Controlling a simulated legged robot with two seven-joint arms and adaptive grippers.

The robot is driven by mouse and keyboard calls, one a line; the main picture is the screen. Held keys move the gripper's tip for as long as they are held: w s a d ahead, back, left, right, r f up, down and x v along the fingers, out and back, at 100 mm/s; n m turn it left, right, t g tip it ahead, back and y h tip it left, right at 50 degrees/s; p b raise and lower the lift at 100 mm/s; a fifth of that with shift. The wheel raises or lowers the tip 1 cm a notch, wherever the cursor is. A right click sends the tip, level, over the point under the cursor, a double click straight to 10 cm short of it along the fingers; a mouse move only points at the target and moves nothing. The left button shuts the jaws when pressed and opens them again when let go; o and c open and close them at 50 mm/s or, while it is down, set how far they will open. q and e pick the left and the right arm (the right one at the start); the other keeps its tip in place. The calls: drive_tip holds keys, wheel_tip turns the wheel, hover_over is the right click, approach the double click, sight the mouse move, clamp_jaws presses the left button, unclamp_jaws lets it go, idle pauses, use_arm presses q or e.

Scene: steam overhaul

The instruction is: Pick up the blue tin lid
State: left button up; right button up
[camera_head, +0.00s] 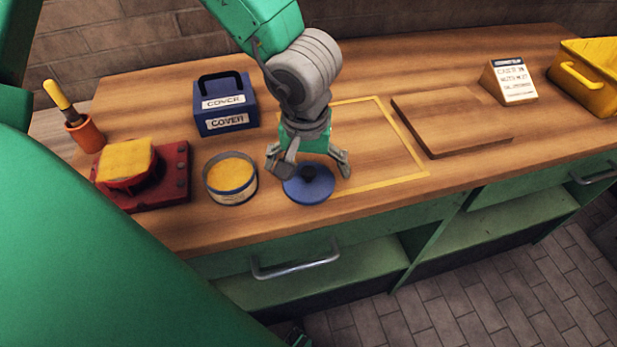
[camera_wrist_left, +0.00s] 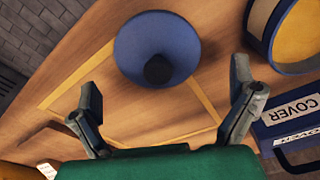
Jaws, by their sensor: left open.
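The blue tin lid (camera_head: 308,188) is a round disc with a dark knob on top. It lies on the wooden bench near the front edge, partly over the yellow outlined square. In the left wrist view the lid (camera_wrist_left: 157,47) is beyond the fingertips, with its knob toward me. My left gripper (camera_head: 308,168) is open above and just behind the lid, with its fingers spread. In the left wrist view the gripper (camera_wrist_left: 168,95) holds nothing between its fingers. My right gripper is not in view.
An open round tin (camera_head: 231,180) with yellow contents stands just left of the lid. A blue COVER box (camera_head: 224,105), a red device (camera_head: 140,175) and an orange holder (camera_head: 85,133) stand further left. A wooden board (camera_head: 450,120), a sign block (camera_head: 508,82) and a yellow bin (camera_head: 587,78) are right.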

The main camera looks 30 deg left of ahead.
sight(308, 171)
use_arm(q)
drive_tip(key=f, duration=0.1)
drive_tip(key=f+b, duration=0.1)
drive_tip(key=f, duration=0.1)
drive_tip(key=shift+w+f, duration=0.1)
drive_tip(key=shift+w, duration=0.2)
drive_tip(key=shift+s, duration=0.1)
drive_tip(key=c, duration=1.1)
drive_tip(key=shift+c, duration=0.2)
